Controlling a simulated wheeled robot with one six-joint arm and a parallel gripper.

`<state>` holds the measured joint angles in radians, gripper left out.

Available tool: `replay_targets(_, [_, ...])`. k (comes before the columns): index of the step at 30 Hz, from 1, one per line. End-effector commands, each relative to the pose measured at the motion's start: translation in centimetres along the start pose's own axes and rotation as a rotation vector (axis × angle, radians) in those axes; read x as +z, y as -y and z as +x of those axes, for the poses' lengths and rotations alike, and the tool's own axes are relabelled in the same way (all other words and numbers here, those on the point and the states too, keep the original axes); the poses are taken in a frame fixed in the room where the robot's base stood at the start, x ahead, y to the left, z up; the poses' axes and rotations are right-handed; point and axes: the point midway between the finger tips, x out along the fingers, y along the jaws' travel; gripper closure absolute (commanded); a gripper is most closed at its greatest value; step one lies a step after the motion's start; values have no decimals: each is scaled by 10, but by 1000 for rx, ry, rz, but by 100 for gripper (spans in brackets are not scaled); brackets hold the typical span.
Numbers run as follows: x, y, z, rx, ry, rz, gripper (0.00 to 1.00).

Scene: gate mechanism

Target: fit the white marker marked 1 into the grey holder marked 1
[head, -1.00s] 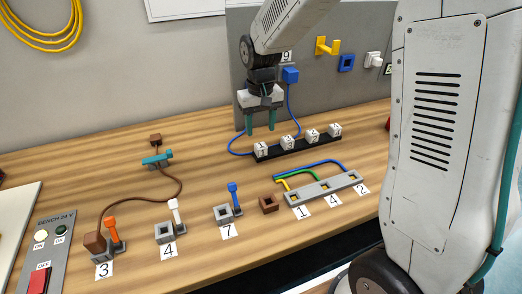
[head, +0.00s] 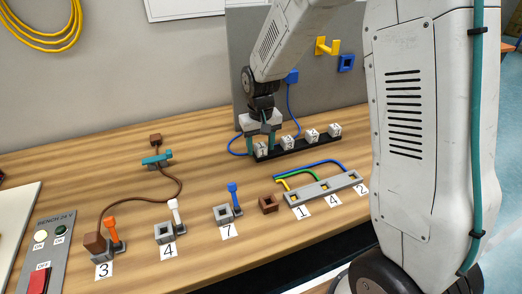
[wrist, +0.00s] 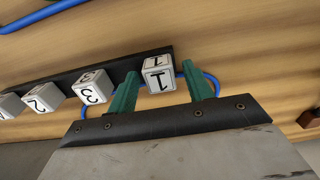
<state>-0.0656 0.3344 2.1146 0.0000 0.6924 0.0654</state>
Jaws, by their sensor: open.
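The white marker marked 1 (head: 262,150) is a cube at the left end of a black rack; it also shows in the wrist view (wrist: 159,76). My gripper (head: 261,145) is over it with jaws open. In the wrist view, the green fingers (wrist: 160,78) are on either side of the marker, with a small gap at the right finger; contact at the left finger cannot be told. The grey holder marked 1 (head: 292,199) is the left socket of a grey strip, behind the paper label 1 (head: 304,212). It looks empty of any white marker.
Other white cubes, including 3 (head: 288,143) and 2 (head: 312,136), stand on the black rack (head: 300,148). The strip's sockets 4 and 2 are to the right. A brown square block (head: 268,204) stands left of the strip. Coloured cables lie behind it.

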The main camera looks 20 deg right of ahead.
Motion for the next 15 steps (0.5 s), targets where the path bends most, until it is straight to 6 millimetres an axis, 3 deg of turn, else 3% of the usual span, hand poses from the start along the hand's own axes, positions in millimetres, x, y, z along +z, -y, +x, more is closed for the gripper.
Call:
replay_targets(5, [0,0,0,0,0,0,49])
replay_targets(10, [0,0,0,0,0,0,91])
replay_targets(15, [0,0,0,0,0,0,94])
